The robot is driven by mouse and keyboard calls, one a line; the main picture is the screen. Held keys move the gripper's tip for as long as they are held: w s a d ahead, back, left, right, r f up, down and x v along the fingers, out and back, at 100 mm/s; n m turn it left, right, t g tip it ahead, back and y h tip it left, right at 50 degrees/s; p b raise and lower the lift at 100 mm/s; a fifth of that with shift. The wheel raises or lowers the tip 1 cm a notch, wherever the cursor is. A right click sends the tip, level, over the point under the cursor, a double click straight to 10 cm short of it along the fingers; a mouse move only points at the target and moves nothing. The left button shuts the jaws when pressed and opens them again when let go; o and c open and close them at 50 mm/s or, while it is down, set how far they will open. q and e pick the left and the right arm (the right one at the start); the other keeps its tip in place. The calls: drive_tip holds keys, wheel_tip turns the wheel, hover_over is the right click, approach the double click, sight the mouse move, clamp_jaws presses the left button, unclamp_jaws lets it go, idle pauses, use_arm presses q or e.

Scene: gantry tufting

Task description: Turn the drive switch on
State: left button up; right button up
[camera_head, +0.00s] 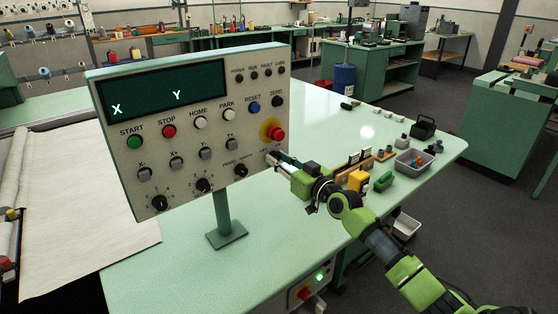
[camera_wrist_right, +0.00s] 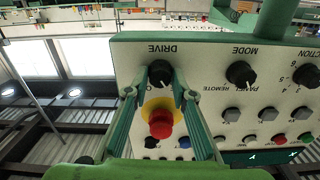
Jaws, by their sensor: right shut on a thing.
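The control panel (camera_head: 190,120) stands on a post above the pale green table. In the right wrist view it appears upside down, and the black drive switch (camera_wrist_right: 160,73) sits under the DRIVE label. My right gripper (camera_head: 276,159) is at the panel's lower right corner, where it mostly hides the switch in the head view. In the right wrist view the two fingers of the right gripper (camera_wrist_right: 157,88) are closed on the sides of the drive switch. I cannot make out the switch's pointer setting. My left gripper is out of view.
The red mushroom button (camera_head: 277,134) on its yellow ring is close to my right fingers. The mode knob (camera_head: 240,170) is beside them. A yellow block (camera_head: 358,180), a green block (camera_head: 383,182) and a grey bin (camera_head: 413,163) stand on the table to the right.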

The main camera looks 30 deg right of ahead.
drive_tip(key=m, duration=0.6)
drive_tip(key=shift+d+m, duration=0.1)
drive_tip(key=shift+m, duration=0.3)
drive_tip(key=m+p, duration=0.1)
drive_tip(key=m, duration=0.5)
drive_tip(key=shift+m, duration=0.4)
drive_tip(key=o, duration=1.1)
drive_tip(key=shift+d+f, duration=0.1)
drive_tip(key=s, duration=1.2)
drive_tip(key=shift+d, duration=0.45)
